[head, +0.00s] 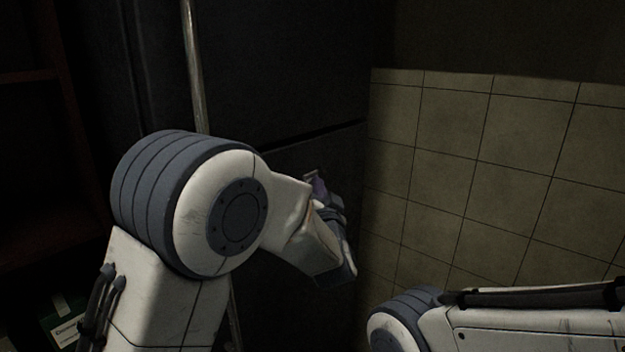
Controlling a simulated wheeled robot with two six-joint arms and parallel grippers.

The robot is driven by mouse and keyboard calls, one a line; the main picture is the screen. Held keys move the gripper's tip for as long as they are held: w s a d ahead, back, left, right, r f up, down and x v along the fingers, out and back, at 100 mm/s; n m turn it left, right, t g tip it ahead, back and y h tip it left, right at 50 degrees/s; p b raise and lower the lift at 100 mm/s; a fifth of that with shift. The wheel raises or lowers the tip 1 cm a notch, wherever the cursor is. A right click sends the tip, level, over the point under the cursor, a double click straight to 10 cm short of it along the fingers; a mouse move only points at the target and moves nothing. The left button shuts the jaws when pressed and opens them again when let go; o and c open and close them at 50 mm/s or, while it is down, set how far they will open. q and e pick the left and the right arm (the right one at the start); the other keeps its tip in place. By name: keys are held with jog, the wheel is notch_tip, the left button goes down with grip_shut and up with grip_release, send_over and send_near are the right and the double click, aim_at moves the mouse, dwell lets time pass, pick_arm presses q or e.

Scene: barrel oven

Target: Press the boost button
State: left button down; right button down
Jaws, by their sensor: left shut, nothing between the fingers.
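I cannot make out a boost button in the head view. My left gripper (320,190) is near the middle of the picture, at the end of the left arm, and points away from me toward the dark panels. It is shut with nothing in it. Its wrist partly hides the fingers, and I cannot tell whether they touch the panel behind. My right arm shows at the lower right, but its gripper is out of view.
Tall dark panels (290,70) with a horizontal seam stand behind my left arm. A vertical metal bar (195,70) runs in front of them. A tiled wall (460,170) is on the right. Dark shelving (35,75) and a green-and-white box (66,325) are at left.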

dwell(0.5)
pick_arm(q)
jog(key=shift+s+d, duration=0.3)
jog(key=shift+d, duration=0.05)
jog(key=s+d, duration=0.3)
jog(key=d, duration=0.2)
jog(key=shift+s+p, duration=0.25)
jog(key=shift+p, duration=0.1)
jog(key=shift+a, duration=0.1)
